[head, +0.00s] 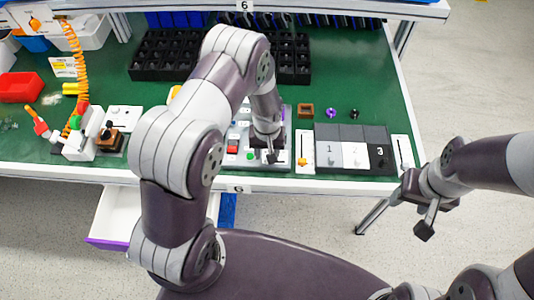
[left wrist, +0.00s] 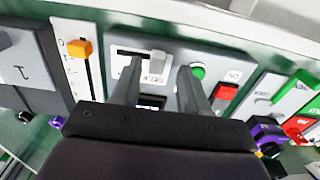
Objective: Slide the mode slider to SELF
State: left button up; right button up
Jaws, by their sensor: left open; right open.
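The mode slider (left wrist: 158,58) is a pale grey knob on a dark slot in a light grey panel (left wrist: 220,62), seen in the left wrist view. The slot runs out to the left of the knob, and a label reading SELF lies just below it. My left gripper (left wrist: 157,82) is open, its two fingers on either side of the knob and label; I cannot tell whether either touches the knob. In the head view my left gripper (head: 270,154) is over the panel and its arm hides much of it. My right gripper (head: 420,205) is open and empty, off the table's front right.
An orange-knobbed slider (left wrist: 80,47) is to the left. Numbered grey panels (head: 355,155) stand right of the panel in the head view. Black bins (head: 165,53) are behind.

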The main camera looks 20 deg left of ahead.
pick_arm(q)
notch_tip(320, 180, up, 11)
jog(key=b, duration=0.1)
jog(key=shift+a, duration=0.1)
dwell(0.4)
jog(key=s+r+m, duration=0.1)
jog(key=s+r, duration=0.3)
jog(key=s, duration=0.2)
jog(key=s+a+r+m+t, duration=0.1)
jog(key=s+r+m, duration=0.1)
jog(key=s+r, duration=0.2)
jog(key=s, duration=0.3)
jog(key=shift+a, duration=0.15)
jog(key=shift+s, duration=0.15)
dwell(1.8)
